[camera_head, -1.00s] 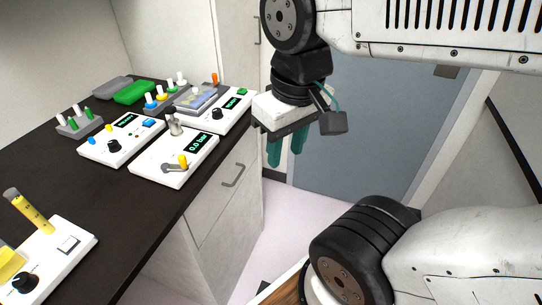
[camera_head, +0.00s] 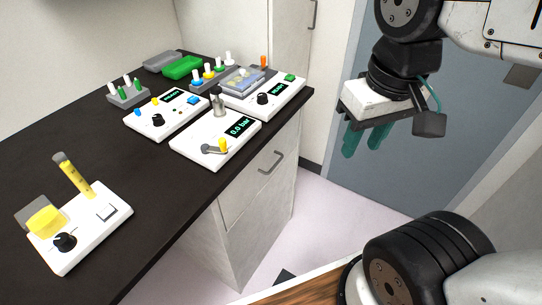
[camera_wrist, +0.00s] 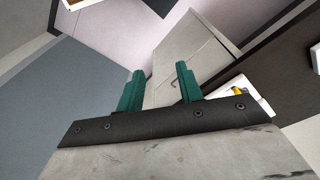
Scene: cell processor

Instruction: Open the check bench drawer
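The check bench drawer is a pale grey front (camera_head: 247,186) under the dark worktop, with a grey bar handle (camera_head: 271,163) near its top. It looks shut, its front in line with the panel below. My gripper (camera_head: 363,141) hangs in the air to the right of the handle, clear of the bench, with its green fingers pointing down. In the wrist view my gripper (camera_wrist: 159,82) has its two fingers apart with nothing between them. The pale cabinet front (camera_wrist: 185,45) shows beyond the fingertips there; the handle is hard to make out.
The dark worktop (camera_head: 150,215) carries white instrument boxes, one reading 0.0 bar (camera_head: 217,138), tube racks and a green tray (camera_head: 184,67). A box with a yellow tube (camera_head: 80,225) stands near the front. Pale floor (camera_head: 325,220) lies open between the bench and the blue-grey door (camera_head: 400,175).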

